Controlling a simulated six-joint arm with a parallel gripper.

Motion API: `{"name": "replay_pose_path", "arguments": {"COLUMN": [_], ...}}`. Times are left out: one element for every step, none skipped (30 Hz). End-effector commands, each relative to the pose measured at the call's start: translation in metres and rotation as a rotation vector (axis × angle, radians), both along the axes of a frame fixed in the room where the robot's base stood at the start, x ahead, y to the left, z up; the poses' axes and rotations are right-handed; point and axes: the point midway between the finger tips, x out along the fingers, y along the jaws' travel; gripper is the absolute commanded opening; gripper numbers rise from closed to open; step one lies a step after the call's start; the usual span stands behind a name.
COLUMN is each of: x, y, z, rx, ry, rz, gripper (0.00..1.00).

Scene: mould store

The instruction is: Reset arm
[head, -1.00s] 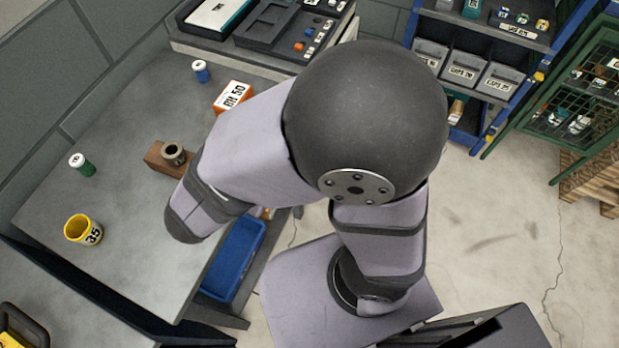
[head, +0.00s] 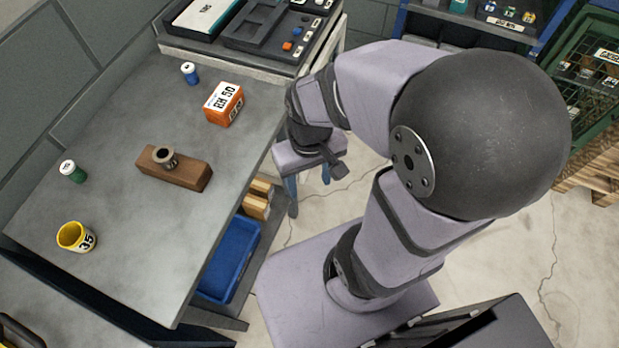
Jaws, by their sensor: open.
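My gripper (head: 309,186) hangs off the right edge of the grey workbench, above the floor, with its two fingers apart and nothing between them. My arm is folded back to the right, clear of the bench top.
A black tray (head: 268,28) stands at the back. A blue bin (head: 229,262) sits below the right edge.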

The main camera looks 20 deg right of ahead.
Motion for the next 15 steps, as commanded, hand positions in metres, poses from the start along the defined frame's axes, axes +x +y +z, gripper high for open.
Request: {"name": "replay_pose_path", "arguments": {"x": [0.0,0.0,0.0,0.0,0.0,0.0,0.0,0.0,0.0,0.0,0.0,0.0,0.0,0.0,0.0], "y": [0.0,0.0,0.0,0.0,0.0,0.0,0.0,0.0,0.0,0.0,0.0,0.0,0.0,0.0,0.0], "z": [0.0,0.0,0.0,0.0,0.0,0.001,0.002,0.004,0.007,0.011,0.014,0.02,0.025,0.03,0.036], "rx": [0.0,0.0,0.0,-0.001,-0.001,-0.001,-0.001,-0.001,-0.001,-0.001,-0.001,-0.001,-0.001,-0.001,-0.002], "ry": [0.0,0.0,0.001,0.001,0.001,0.001,0.001,0.001,0.001,0.001,0.002,0.002,0.002,0.002,0.002], "rz": [0.0,0.001,0.002,0.003,0.003,0.004,0.004,0.004,0.005,0.005,0.005,0.005,0.005,0.005,0.005], "gripper": [0.52,0.52,0.52,0.52,0.52,0.52,0.52,0.52,0.52,0.52,0.52,0.52,0.52,0.52,0.52]}}
